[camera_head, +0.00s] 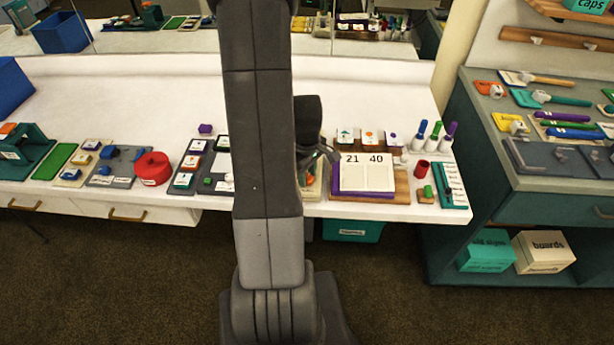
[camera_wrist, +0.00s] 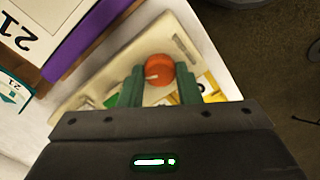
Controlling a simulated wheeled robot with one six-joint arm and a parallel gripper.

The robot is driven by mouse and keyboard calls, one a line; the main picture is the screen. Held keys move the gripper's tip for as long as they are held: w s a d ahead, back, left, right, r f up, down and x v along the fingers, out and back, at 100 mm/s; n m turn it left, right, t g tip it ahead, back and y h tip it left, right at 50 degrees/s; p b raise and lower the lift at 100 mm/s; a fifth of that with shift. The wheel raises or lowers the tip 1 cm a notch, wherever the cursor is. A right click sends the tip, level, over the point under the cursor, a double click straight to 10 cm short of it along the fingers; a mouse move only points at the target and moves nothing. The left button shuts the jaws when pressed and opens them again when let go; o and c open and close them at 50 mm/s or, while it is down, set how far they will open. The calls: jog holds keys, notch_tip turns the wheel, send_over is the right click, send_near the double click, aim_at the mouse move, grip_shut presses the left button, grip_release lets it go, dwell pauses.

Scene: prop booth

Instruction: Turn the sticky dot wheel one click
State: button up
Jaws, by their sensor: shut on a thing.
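The sticky dot wheel shows in the wrist view as a cream board (camera_wrist: 88,97) with a round orange knob (camera_wrist: 160,68) that bears a white mark. Green and yellow patches show on the board beside the knob. My gripper (camera_wrist: 161,78) has its two green fingers on either side of the knob and is shut on it. The fingers and the dark gripper body hide part of the board. In the head view my gripper (camera_head: 322,156) is down at the board, which is mostly hidden behind my arm.
A flip display reading 21 and 40 (camera_head: 367,172) stands close on the right. Upright markers (camera_head: 435,132) and a red cup (camera_head: 421,169) stand beyond it. A round red item (camera_head: 152,168) and small boards lie left. The counter's back strip is clear.

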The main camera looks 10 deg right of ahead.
jog(key=shift+n+b, duration=0.7)
jog(key=shift+n, duration=1.6)
jog(key=o, duration=1)
jog(key=shift+c, duration=0.2)
jog(key=shift+r, duration=0.1)
notch_tip(320, 180, up, 14)
jog(key=shift+s+f, duration=0.1)
jog(key=shift+f, duration=0.25)
notch_tip(320, 180, down, 14)
jog(key=shift+r, duration=0.25)
